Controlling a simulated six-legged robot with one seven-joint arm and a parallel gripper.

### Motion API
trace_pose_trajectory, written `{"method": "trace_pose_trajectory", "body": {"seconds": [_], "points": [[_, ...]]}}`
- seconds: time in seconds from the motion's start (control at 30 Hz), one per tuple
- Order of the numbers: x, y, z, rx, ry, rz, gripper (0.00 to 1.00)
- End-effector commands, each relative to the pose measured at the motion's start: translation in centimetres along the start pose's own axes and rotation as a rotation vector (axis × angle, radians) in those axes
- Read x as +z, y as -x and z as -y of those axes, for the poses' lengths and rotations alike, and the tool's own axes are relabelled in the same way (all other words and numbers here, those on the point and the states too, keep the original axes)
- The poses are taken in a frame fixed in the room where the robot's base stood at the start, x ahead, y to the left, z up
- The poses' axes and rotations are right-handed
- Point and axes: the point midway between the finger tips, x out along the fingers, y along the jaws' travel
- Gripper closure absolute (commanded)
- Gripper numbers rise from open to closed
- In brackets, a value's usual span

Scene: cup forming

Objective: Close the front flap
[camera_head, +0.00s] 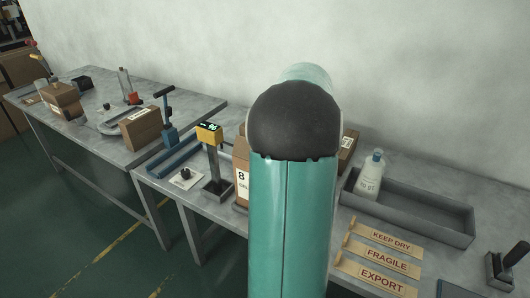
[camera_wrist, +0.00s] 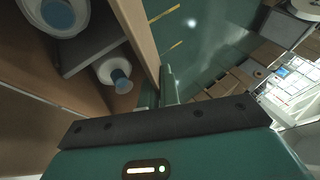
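A cardboard box (camera_head: 241,172) marked with an 8 stands on the near table in the head view, mostly hidden behind my teal arm. In the wrist view, a brown cardboard panel (camera_wrist: 140,32) runs down beside the box's open inside; I cannot tell for sure which flap it is. White bottles with blue caps (camera_wrist: 115,74) are seen inside, beside a grey divider (camera_wrist: 90,48). My gripper (camera_wrist: 165,88) is close to the panel's lower end; whether it touches is unclear. Its fingers are narrow and partly hidden, so their opening is unclear. In the head view my gripper is hidden.
A grey tray (camera_head: 425,214) with a white bottle (camera_head: 369,176) stands to the right. Wooden signs (camera_head: 380,255) lie in front of it. A yellow-topped scale post (camera_head: 210,135) stands left of the box. A second table (camera_head: 85,142) with boxes and tools is further left.

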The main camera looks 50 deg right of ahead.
Motion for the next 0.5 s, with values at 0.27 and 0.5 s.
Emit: {"method": "trace_pose_trajectory", "body": {"seconds": [0.27,0.5], "points": [[0.01,-0.08,-0.70,-0.120,-0.051,-0.001,1.00],[0.02,-0.08,-0.79,-0.156,-0.066,-0.001,1.00]]}}
